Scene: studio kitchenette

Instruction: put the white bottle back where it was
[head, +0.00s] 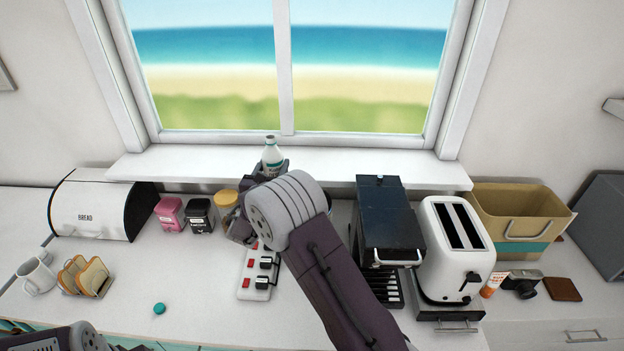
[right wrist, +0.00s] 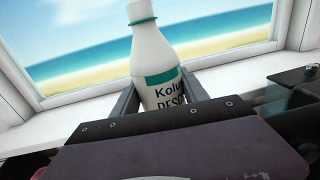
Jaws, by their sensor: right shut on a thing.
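The white bottle (head: 272,154) has a teal and black label and a teal ring at its neck. It stands close to upright in front of the window, at the windowsill (head: 330,163). My right gripper (head: 269,168) is shut on the bottle's lower part. In the right wrist view the bottle (right wrist: 157,60) sits between the two fingers (right wrist: 160,92), tilted slightly in the picture. Its base is hidden, so I cannot tell whether it touches the sill. Part of my left arm shows at the lower left of the head view, but its gripper does not.
Below the sill are a bread bin (head: 98,207), pink (head: 170,213) and black (head: 199,215) canisters, a yellow-lidded jar (head: 226,199), a power strip (head: 259,272), a dark coffee machine (head: 388,222) and a toaster (head: 455,250). A small teal disc (head: 158,308) lies on open counter.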

